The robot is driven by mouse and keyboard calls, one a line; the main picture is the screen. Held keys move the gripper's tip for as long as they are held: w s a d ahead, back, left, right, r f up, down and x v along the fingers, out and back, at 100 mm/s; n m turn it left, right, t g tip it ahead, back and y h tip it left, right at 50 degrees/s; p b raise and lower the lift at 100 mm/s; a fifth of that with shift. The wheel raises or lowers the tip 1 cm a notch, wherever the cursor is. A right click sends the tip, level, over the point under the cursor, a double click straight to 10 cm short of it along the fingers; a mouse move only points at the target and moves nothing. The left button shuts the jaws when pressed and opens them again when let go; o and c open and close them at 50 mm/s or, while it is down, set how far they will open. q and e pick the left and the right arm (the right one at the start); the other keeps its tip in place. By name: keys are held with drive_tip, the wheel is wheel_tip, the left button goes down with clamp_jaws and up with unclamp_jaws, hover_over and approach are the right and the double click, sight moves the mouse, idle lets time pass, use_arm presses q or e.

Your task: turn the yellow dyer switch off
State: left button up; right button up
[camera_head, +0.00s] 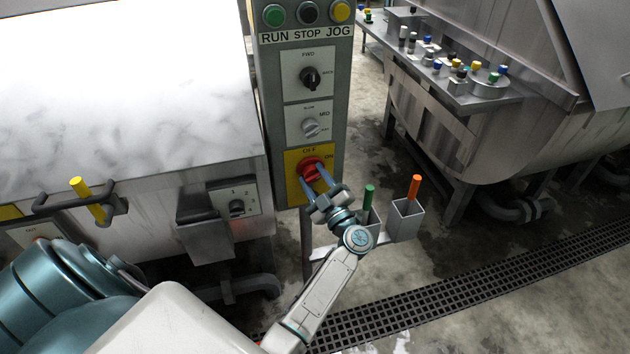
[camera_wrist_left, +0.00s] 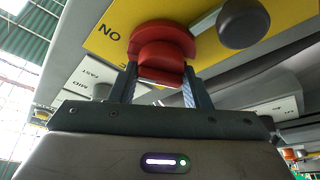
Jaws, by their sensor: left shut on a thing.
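The yellow switch plate (camera_head: 293,160) is at the bottom of the grey control panel in the head view, with OFF above and ON to the upper right of its red knob (camera_head: 310,163). My left gripper (camera_head: 313,177) is at the plate, its two fingers on either side of the knob's grip. The left wrist view shows the red knob (camera_wrist_left: 162,45) held between the fingers (camera_wrist_left: 160,88), in front of the yellow plate (camera_wrist_left: 113,33). The fingers hide part of the knob, and I cannot tell exactly where it points. My right gripper is not in view.
Above the plate are a MID knob (camera_head: 311,128), a FWD knob (camera_head: 310,77) and several push buttons. Holders with a green stick (camera_head: 369,197) and an orange stick (camera_head: 414,187) stand just right of my gripper. A steel drum machine (camera_head: 130,90) is at the left.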

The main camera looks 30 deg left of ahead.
use_arm(q)
drive_tip(key=n+g, duration=0.1)
drive_tip(key=n, duration=0.2)
drive_tip(key=shift+n+b, duration=0.3)
drive_tip(key=shift+n, duration=0.1)
drive_tip(key=n+g+h+b, duration=0.1)
drive_tip(key=n, duration=0.2)
drive_tip(key=shift+n+g, duration=0.4)
drive_tip(key=n+h+b, duration=0.1)
drive_tip(key=n, duration=0.3)
drive_tip(key=shift+g, duration=0.3)
drive_tip(key=shift+n+h, duration=0.5)
drive_tip(key=shift+n, duration=0.5)
drive_tip(key=shift+h+b, duration=0.3)
drive_tip(key=o, duration=0.9)
drive_tip(key=shift+o, duration=0.3)
